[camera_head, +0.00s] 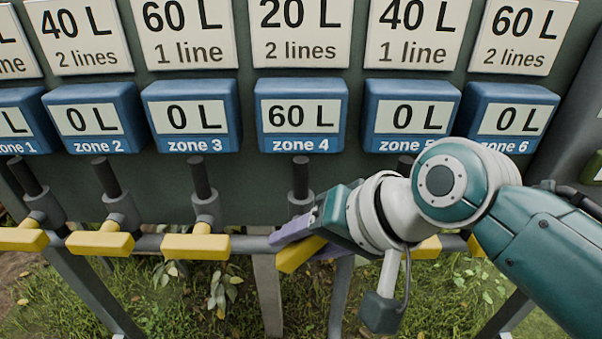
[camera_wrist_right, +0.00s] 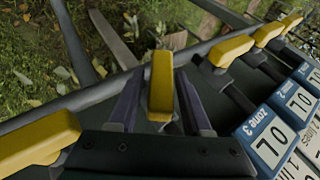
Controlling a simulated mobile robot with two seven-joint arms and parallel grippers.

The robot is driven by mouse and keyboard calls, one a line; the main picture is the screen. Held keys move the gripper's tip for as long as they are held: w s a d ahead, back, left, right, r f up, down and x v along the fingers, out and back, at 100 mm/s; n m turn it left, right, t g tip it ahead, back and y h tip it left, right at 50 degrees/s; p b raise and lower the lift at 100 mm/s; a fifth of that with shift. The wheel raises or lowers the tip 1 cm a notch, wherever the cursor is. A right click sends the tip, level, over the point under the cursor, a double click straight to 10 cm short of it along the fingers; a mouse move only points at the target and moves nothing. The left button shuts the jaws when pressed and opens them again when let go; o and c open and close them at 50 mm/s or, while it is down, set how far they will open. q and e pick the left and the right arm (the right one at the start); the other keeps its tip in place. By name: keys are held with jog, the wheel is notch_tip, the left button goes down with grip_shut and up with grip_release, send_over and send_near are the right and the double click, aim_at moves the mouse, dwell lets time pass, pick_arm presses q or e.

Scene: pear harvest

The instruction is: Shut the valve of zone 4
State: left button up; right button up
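The zone 4 valve has a yellow handle (camera_head: 298,256) under the blue zone 4 meter (camera_head: 301,115), which reads 60 L. In the head view the handle slants, unlike the level zone 3 handle (camera_head: 196,247). My right gripper (camera_head: 297,232) reaches it from the right and partly hides it. In the right wrist view the handle (camera_wrist_right: 161,85) stands between the two fingers of my right gripper (camera_wrist_right: 160,102). The fingers are apart, with a narrow gap on each side of the handle. My left gripper is not in view.
Yellow handles of zone 2 (camera_head: 100,242) and zone 5 (camera_head: 428,247) sit along the same grey pipe (camera_head: 252,243). The other meters, such as zone 3 (camera_head: 190,116), read 0 L where legible. Grass and supporting posts lie below.

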jog(key=shift+o, duration=0.6)
jog(key=shift+d+r, duration=0.1)
jog(key=shift+r, duration=0.1)
jog(key=v, duration=0.9)
jog(key=shift+s+d+p, duration=0.15)
jog(key=shift+d+p, duration=0.05)
jog(key=shift+p, duration=0.15)
jog(key=shift+r, duration=0.2)
